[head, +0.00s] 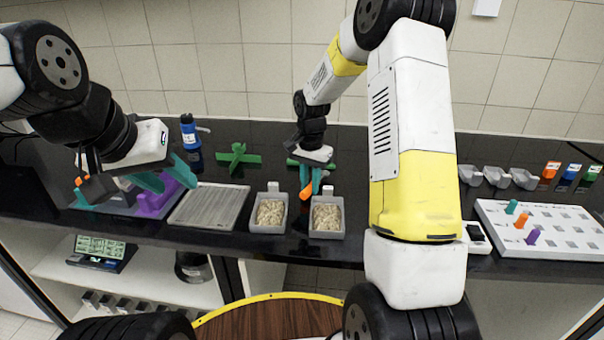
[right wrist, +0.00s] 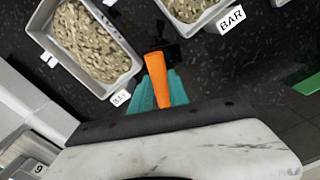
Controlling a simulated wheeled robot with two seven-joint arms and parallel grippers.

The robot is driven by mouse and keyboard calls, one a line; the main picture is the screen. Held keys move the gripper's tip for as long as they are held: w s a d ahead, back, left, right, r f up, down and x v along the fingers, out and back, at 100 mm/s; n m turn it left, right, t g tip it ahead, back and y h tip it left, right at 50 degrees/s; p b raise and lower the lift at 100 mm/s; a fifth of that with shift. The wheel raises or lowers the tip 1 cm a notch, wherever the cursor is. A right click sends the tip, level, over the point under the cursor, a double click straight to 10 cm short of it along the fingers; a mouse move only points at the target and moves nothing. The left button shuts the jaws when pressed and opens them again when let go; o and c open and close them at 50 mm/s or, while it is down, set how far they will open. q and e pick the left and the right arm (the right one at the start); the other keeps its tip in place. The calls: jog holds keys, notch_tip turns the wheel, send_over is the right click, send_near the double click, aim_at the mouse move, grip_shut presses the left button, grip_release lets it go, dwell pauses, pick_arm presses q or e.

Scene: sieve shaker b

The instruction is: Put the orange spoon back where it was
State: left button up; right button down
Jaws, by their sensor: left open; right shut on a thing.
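My right gripper (head: 312,182) is shut on the orange spoon (head: 305,190), above the counter and just behind the two grey bins. In the right wrist view the spoon's orange handle (right wrist: 156,76) stands between the teal fingertips (right wrist: 160,92), with a dark end beyond it. The left bin (head: 270,234) and the right bin (head: 326,234) both hold pale grains. One green cross-shaped piece (head: 238,157) stands on the counter; another green piece (head: 296,162) is partly hidden behind my right gripper. My left gripper (head: 168,180) is open, over the purple part at the left.
A ridged grey tray (head: 209,206) lies left of the bins. A blue bottle (head: 189,132) stands behind it. At the right are a white peg board (head: 548,240), grey scoops (head: 497,177) and small coloured bottles (head: 568,174). My right forearm covers part of the counter.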

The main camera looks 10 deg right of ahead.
aim_at(310, 185)
jog(key=shift+f, duration=0.65)
jog(key=c, duration=1.2)
grip_release()
jog(key=shift+r, duration=0.15)
notch_tip(310, 185, up, 8)
jog(key=shift+f, duration=0.2)
